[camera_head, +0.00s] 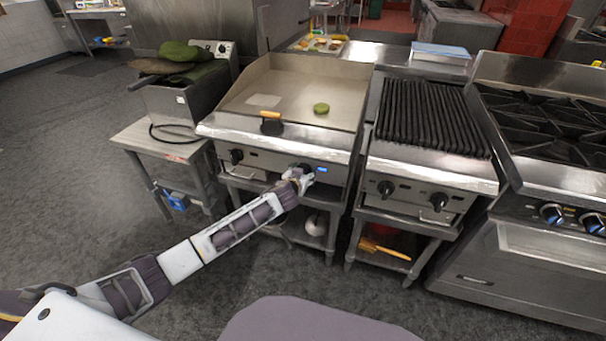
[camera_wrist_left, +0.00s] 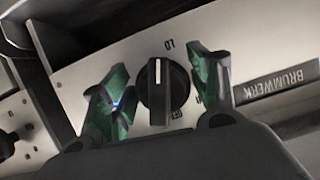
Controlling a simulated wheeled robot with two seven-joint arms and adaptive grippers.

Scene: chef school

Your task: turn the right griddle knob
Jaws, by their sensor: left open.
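The griddle (camera_head: 290,92) stands left of centre in the head view. Its left knob (camera_head: 236,156) is black and clear of my arm. My left gripper (camera_head: 303,173) is at the right end of its front panel. In the left wrist view the black right knob (camera_wrist_left: 165,95) sits between the two greenish fingers of my left gripper (camera_wrist_left: 161,92). The fingers are open, one on each side, with visible gaps. The knob's white line points up in that view, near the "LO" mark. In the head view the knob is mostly hidden by the gripper. My right gripper is not in view.
A charbroiler (camera_head: 431,117) with its own knobs stands right of the griddle, and a stove (camera_head: 545,125) beyond it. A scraper (camera_head: 270,122) and a green round item (camera_head: 321,108) lie on the griddle. A fryer (camera_head: 190,95) stands left. Floor in front is clear.

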